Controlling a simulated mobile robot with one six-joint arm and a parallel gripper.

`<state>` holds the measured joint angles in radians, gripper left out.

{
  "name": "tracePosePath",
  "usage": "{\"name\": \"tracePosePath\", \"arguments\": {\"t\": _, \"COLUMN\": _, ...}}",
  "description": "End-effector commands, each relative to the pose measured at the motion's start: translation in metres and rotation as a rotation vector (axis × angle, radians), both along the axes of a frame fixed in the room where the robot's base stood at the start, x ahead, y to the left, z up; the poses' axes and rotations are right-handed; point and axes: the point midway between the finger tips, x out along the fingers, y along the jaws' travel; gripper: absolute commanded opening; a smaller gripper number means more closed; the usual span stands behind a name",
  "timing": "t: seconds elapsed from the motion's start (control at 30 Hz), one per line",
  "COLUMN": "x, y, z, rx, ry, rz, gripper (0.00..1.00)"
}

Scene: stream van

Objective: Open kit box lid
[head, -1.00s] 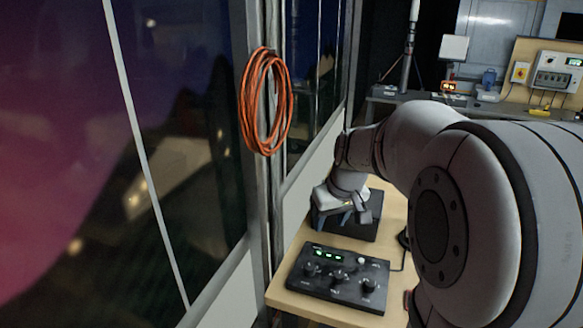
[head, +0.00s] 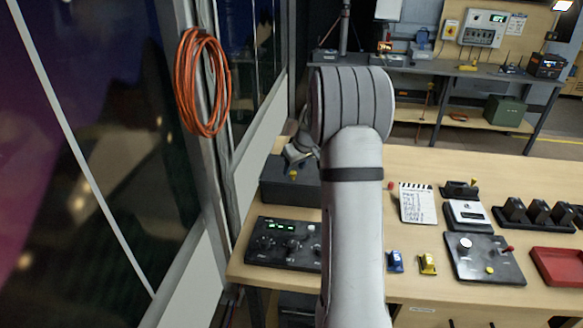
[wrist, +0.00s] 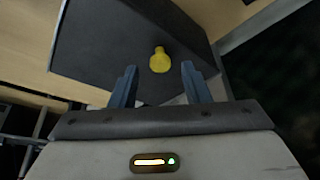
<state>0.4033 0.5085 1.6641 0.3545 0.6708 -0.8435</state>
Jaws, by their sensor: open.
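The kit box is a dark box (head: 275,190) at the back left of the wooden table. Its lid (wrist: 115,40) fills the upper part of the wrist view and looks closed. A yellow knob (wrist: 159,60) stands on the lid; it also shows small in the head view (head: 293,173). My gripper (wrist: 158,72) is open, its two blue fingers apart, one on each side of the knob's line. Whether the fingers touch the knob or lid I cannot tell. In the head view my gripper (head: 298,160) is over the box, partly hidden by my arm.
A black control panel (head: 282,245) sits in front of the box. A window wall with an orange cable coil (head: 203,82) is close on the left.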

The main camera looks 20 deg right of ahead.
Motion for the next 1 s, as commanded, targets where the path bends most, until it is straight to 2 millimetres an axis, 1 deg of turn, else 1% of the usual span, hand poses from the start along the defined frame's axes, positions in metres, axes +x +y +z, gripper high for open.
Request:
{"name": "tracePosePath", "arguments": {"t": 0.17, "x": 0.0043, "y": 0.0011, "z": -0.0108, "rx": 0.0, "ry": 0.0, "rz": 0.0, "gripper": 0.43}}
{"name": "tracePosePath", "arguments": {"t": 0.4, "x": 0.0045, "y": 0.0007, "z": -0.0119, "rx": -0.001, "ry": 0.0, "rz": 0.0, "gripper": 0.43}}
{"name": "tracePosePath", "arguments": {"t": 0.47, "x": 0.0044, "y": 0.0006, "z": -0.0118, "rx": -0.001, "ry": 0.0, "rz": -0.001, "gripper": 0.38}}
{"name": "tracePosePath", "arguments": {"t": 0.93, "x": 0.0041, "y": -0.0002, "z": -0.0115, "rx": -0.001, "ry": 0.0, "rz": -0.003, "gripper": 0.0}}
{"name": "tracePosePath", "arguments": {"t": 1.0, "x": 0.0041, "y": -0.0003, "z": -0.0115, "rx": -0.001, "ry": 0.0, "rz": -0.003, "gripper": 0.0}}
